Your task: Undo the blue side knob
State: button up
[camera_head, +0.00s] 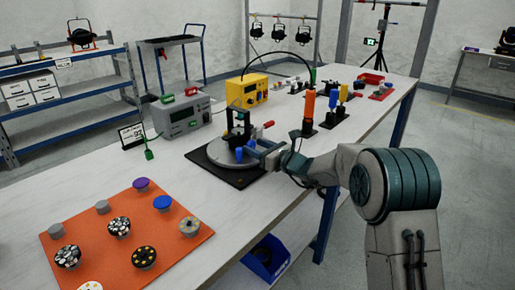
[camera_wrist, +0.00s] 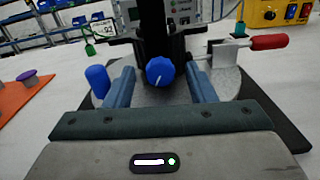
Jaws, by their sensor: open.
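The blue side knob (camera_wrist: 160,72) is round with a white pointer line, on the side of a dark upright fixture (camera_head: 238,122). In the wrist view it faces me, between the fingertips of my gripper (camera_head: 260,149). My gripper is open, with a gap visible on each side of the knob; neither finger appears to touch it. The fixture stands on a round grey plate (camera_head: 212,160) over a black mat (camera_head: 239,182). A blue upright peg (camera_wrist: 97,80) stands left of my left finger.
A red-handled clamp (camera_wrist: 268,42) is close on the right of the fixture. A grey box (camera_head: 182,119) and a yellow box (camera_head: 247,90) stand behind. An orange mat (camera_head: 190,245) with several knobs lies at the near left. The white tabletop between is clear.

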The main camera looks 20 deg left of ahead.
jog(key=shift+c, duration=0.3)
jog(key=c, duration=0.9)
jog(key=shift+f+b, duration=0.15)
jog(key=shift+b, duration=0.35)
jog(key=shift+n+b, duration=0.4)
jog(key=shift+n, duration=0.1)
jog(key=n+b, duration=0.1)
jog(key=b, duration=0.2)
jog(key=shift+f+n, duration=0.15)
jog(key=shift+n, duration=0.25)
jog(key=n+b, duration=0.3)
jog(key=b, duration=0.1)
jog(key=shift+s, duration=0.1)
jog(key=shift+r+n+b, duration=0.3)
jog(key=shift+b, duration=0.05)
